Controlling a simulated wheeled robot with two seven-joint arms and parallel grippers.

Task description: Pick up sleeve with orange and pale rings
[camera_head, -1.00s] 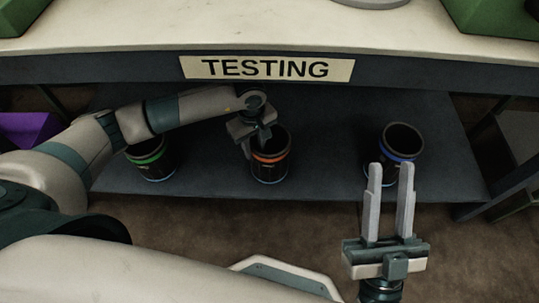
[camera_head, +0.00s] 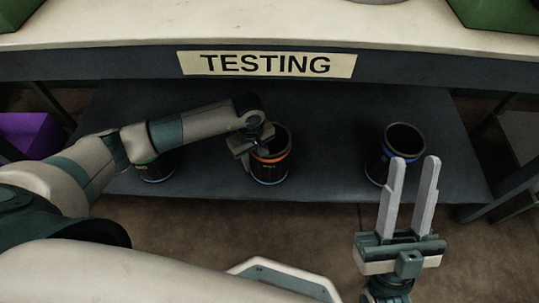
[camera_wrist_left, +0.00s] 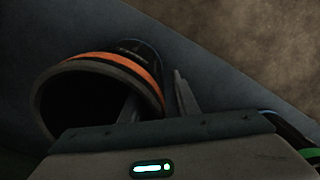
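The dark sleeve with the orange ring (camera_head: 271,160) stands upright in the middle of the lower shelf, with a pale bluish ring at its base. Its orange band and open mouth also show in the left wrist view (camera_wrist_left: 128,64). My left gripper (camera_head: 254,151) is at its left rim. In the left wrist view, one finger reaches into the mouth and the other is outside, with the wall between them. The fingers look apart, with a gap around the wall. My right gripper (camera_head: 412,162) is open and empty, in front of the blue-ringed sleeve.
A green-ringed sleeve (camera_head: 157,171) stands on the left of the shelf (camera_head: 330,150), partly hidden by my left arm. A blue-ringed sleeve (camera_head: 402,139) stands on the right. The worktop with the TESTING sign (camera_head: 267,64) overhangs behind. A purple box (camera_head: 28,136) is at far left.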

